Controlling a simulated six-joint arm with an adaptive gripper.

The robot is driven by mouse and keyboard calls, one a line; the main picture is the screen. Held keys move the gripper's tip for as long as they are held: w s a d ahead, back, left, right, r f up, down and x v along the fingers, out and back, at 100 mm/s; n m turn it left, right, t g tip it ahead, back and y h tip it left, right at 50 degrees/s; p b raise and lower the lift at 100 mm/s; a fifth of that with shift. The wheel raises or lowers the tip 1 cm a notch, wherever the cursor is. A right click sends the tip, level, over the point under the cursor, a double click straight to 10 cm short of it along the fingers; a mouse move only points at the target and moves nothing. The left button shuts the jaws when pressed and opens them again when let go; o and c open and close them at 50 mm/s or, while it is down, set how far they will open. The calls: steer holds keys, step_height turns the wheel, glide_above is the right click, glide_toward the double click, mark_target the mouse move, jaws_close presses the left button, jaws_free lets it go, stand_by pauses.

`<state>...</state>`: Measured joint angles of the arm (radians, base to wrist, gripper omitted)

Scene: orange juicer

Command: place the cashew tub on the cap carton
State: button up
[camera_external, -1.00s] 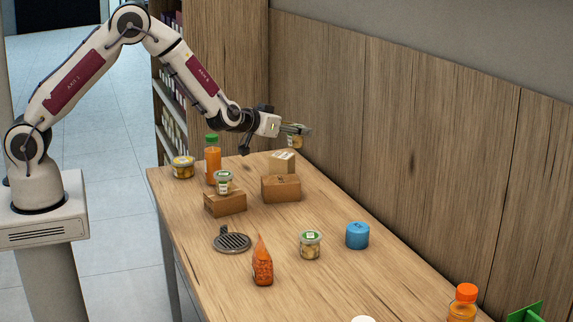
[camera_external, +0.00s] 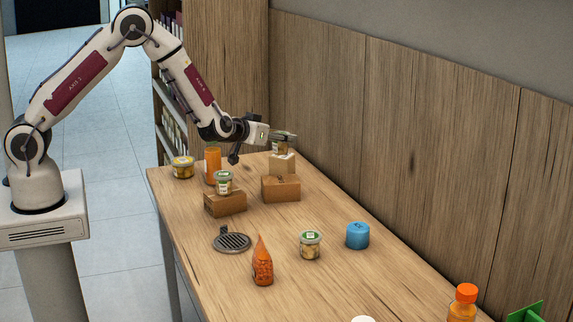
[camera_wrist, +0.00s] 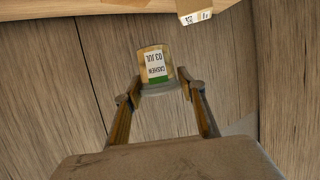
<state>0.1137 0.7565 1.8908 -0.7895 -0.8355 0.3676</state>
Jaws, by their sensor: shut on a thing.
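The cashew tub is a small clear tub with a white and green label. It shows in the external view (camera_external: 280,148) and in the wrist view (camera_wrist: 155,66), where its label reads CASHEW. My gripper (camera_external: 284,137) is shut on it near the back wall; the fingers also flank it in the wrist view (camera_wrist: 160,90). The tub is just above a small light-brown carton (camera_external: 283,167); I cannot tell whether they touch. A labelled carton (camera_wrist: 193,11) shows at the wrist view's top edge. Which carton is the cap carton is not readable.
A wider carton (camera_external: 281,190) stands in front of the small one. Another carton (camera_external: 225,204) bears a tub (camera_external: 224,183). An orange bottle (camera_external: 212,165) and a yellow tub (camera_external: 183,167) stand left. The wooden wall (camera_external: 330,90) is close behind my gripper.

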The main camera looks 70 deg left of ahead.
mark_target(275, 150)
steer(key=shift+f, duration=2.15)
steer(key=shift+f, duration=0.15)
steer(key=shift+f, duration=1.75)
steer(key=shift+f, duration=0.1)
steer(key=o, duration=1.1)
steer(key=shift+s+r, duration=0.1)
steer(key=shift+r, duration=0.1)
steer(key=shift+v, duration=5.95)
